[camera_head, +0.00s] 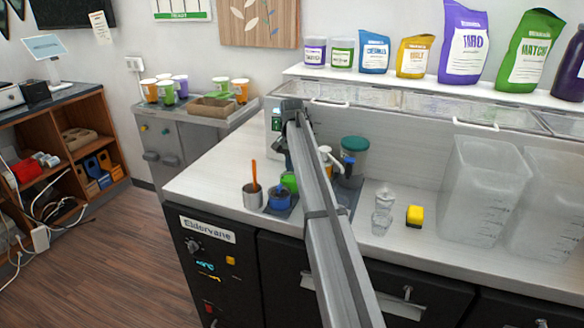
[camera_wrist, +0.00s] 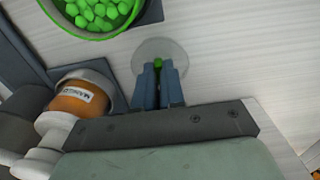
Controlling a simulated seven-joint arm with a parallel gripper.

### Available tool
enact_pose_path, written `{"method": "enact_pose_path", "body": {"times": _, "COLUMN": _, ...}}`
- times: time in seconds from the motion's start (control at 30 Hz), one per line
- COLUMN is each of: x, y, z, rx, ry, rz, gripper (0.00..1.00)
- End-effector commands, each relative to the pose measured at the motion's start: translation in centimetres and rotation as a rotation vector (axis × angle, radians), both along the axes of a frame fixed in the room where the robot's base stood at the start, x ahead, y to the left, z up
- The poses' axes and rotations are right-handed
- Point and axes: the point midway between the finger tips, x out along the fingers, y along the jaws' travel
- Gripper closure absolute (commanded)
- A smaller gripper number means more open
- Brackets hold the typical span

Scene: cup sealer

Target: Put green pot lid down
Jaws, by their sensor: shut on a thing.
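In the wrist view my gripper (camera_wrist: 158,88) is shut on the small green knob (camera_wrist: 158,62) of a round, clear lid (camera_wrist: 174,48). The lid is over the pale countertop, beside the green pot (camera_wrist: 127,31); I cannot tell whether it touches the surface. The pot is uncovered and holds green cubes, and sits at the upper left of the wrist view. In the head view the green pot (camera_head: 289,181) shows partly behind my arm.
A mango-labelled container (camera_wrist: 80,97) is left of my gripper. A yellow block (camera_head: 414,216) and clear bins (camera_head: 478,190) stand right of my arm.

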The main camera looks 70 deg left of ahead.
Motion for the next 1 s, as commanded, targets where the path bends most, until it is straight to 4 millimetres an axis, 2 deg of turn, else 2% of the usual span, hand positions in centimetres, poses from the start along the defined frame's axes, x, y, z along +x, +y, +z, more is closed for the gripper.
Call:
{"method": "enact_pose_path", "body": {"times": 0.17, "x": 0.0, "y": 0.0, "z": -0.3, "rx": -0.001, "ry": 0.001, "rz": 0.000, "gripper": 1.00}}
{"method": "enact_pose_path", "body": {"times": 0.2, "x": 0.0, "y": 0.0, "z": -0.3, "rx": 0.000, "ry": 0.000, "rz": 0.000, "gripper": 0.88}}
{"method": "enact_pose_path", "body": {"times": 0.43, "x": 0.0, "y": 0.0, "z": -0.3, "rx": -0.001, "ry": 0.001, "rz": 0.000, "gripper": 0.66}}
{"method": "enact_pose_path", "body": {"times": 0.77, "x": 0.0, "y": 0.0, "z": 0.1, "rx": 0.000, "ry": 0.000, "rz": 0.000, "gripper": 0.66}}
{"method": "enact_pose_path", "body": {"times": 0.87, "x": 0.0, "y": 0.0, "z": 1.1, "rx": 0.000, "ry": 0.000, "rz": 0.000, "gripper": 0.66}}
{"method": "enact_pose_path", "body": {"times": 1.0, "x": 0.0, "y": 0.1, "z": 3.3, "rx": 0.001, "ry": 0.000, "rz": 0.000, "gripper": 0.66}}
